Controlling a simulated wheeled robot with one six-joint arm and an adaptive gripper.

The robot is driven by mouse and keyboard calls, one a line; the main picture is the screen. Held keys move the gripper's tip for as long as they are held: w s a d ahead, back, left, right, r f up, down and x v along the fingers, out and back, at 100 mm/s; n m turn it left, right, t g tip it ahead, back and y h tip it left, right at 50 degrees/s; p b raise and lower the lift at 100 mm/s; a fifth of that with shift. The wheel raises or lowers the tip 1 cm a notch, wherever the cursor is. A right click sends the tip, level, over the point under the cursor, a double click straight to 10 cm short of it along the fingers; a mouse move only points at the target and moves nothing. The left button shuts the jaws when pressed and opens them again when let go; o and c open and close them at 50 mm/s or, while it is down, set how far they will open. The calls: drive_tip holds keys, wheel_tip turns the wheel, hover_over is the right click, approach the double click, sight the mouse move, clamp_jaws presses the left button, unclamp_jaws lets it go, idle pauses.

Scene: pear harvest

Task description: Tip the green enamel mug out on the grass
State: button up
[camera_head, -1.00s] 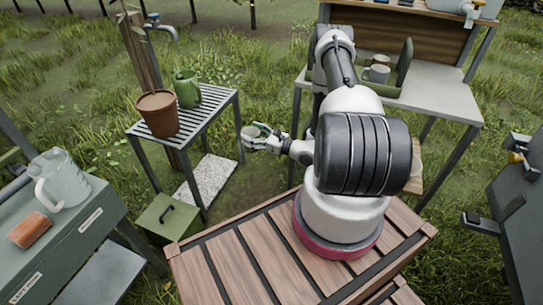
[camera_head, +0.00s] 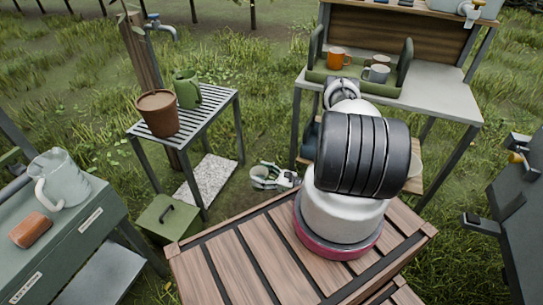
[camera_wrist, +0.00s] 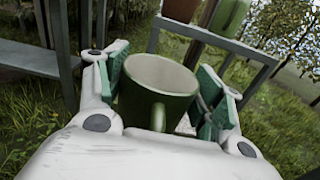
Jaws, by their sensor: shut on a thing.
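The green enamel mug (camera_wrist: 158,104) is between the fingers of my gripper (camera_wrist: 163,88) in the wrist view. Its pale inside shows, and its handle faces the wrist camera. The mug's contents cannot be made out. In the head view, the mug (camera_head: 261,182) is small, in my gripper (camera_head: 266,178), low over the ground beyond the slatted wooden deck. Grass (camera_head: 235,60) surrounds the stands; the ground below the mug looks partly bare.
A slatted table (camera_head: 205,112) holds a terracotta pot (camera_head: 158,115) and a green watering can (camera_head: 187,90). A green box (camera_head: 168,220) and a pale slab (camera_head: 210,178) lie nearby. A bench (camera_head: 440,95) at right has a green tray with an orange mug (camera_head: 339,57) and other mugs.

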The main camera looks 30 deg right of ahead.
drive_tip(key=shift+w+d+r+m, duration=0.35)
drive_tip(key=shift+w+d+m, duration=0.15)
drive_tip(key=shift+d+m, duration=0.35)
drive_tip(key=shift+w+d+r+m, duration=0.35)
drive_tip(key=shift+w+d+m, duration=0.15)
drive_tip(key=shift+m, duration=0.55)
drive_tip(key=w+d+m, duration=0.1)
drive_tip(key=w+d+r+m, duration=0.1)
drive_tip(key=m, duration=0.1)
drive_tip(key=shift+d+r+m, duration=0.1)
drive_tip(key=shift+d+m, duration=0.2)
drive_tip(key=shift+w+d+r+m, duration=0.25)
drive_tip(key=shift+d+m, duration=0.05)
drive_tip(key=shift+m, duration=0.5)
drive_tip(key=shift+w+d+r+m+p, duration=0.1)
drive_tip(key=shift+d+r+m+p, duration=0.1)
drive_tip(key=shift+m, duration=0.65)
drive_tip(key=shift+w+d+r+m+p, duration=0.15)
drive_tip(key=shift+r+m, duration=0.1)
drive_tip(key=shift+m, duration=0.55)
drive_tip(key=shift+w+d+r+m+p, duration=0.1)
drive_tip(key=shift+d+r+m, duration=0.1)
drive_tip(key=shift+m, duration=0.65)
drive_tip(key=shift+w+d+r+m, duration=0.1)
drive_tip(key=shift+w+d+m, duration=0.25)
drive_tip(key=shift+m, duration=0.3)
drive_tip(key=shift+w+d+r+m, duration=0.1)
drive_tip(key=shift+w+d+m, duration=0.2)
drive_tip(key=shift+m, duration=0.35)
idle(0.9)
